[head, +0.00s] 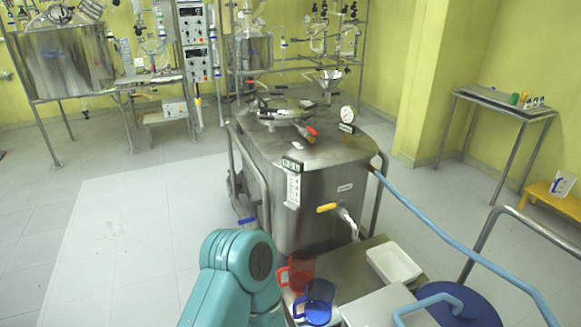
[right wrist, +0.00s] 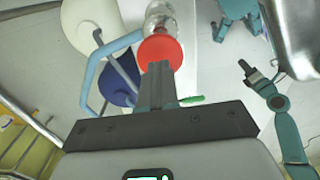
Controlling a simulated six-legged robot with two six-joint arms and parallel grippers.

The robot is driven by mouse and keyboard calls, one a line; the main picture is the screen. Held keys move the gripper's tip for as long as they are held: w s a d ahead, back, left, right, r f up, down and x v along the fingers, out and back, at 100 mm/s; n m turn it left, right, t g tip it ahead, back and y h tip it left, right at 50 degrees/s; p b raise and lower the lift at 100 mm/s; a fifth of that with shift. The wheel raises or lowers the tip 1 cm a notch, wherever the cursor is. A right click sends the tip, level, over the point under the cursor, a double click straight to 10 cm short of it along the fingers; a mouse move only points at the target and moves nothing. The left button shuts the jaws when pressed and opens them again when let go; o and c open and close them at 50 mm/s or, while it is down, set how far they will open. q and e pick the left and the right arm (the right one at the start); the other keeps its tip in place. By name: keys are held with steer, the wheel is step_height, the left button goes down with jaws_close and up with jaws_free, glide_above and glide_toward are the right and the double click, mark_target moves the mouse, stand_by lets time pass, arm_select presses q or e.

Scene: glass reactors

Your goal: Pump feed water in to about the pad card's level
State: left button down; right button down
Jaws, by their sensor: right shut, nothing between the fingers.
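The steel tank (head: 315,190) stands mid-view with a small display (head: 291,164) and a pale scale strip (head: 292,189) on its front; the readings are too small to read. A white card with a blue mark (head: 563,184) stands on a yellow bench at right; whether it is the pad card I cannot tell. A blue hose (head: 430,220) runs from the tank's right side to lower right. In the right wrist view my right gripper (right wrist: 160,68) is shut and empty, its tips overlapping a red round part (right wrist: 160,52); contact is unclear. My left gripper (right wrist: 254,78) shows there too, jaws unclear.
A blue drum (head: 465,305) stands at lower right by a metal rail (head: 490,228). Floor at left is clear.

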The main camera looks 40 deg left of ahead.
steer(key=shift+f+b, duration=3.1)
steer(key=shift+f, duration=1.35)
step_height(320, 180, up, 9)
steer(key=p, duration=0.8)
steer(key=shift+r+p, duration=0.15)
steer(key=shift+p, duration=0.2)
step_height(320, 180, down, 10)
steer(key=b, duration=0.6)
steer(key=shift+r+b, duration=0.25)
steer(key=shift+b, duration=0.15)
step_height(320, 180, up, 10)
steer(key=p, duration=0.8)
steer(key=shift+f+p, duration=0.25)
steer(key=shift+p, duration=0.05)
steer(key=shift+f, duration=0.1)
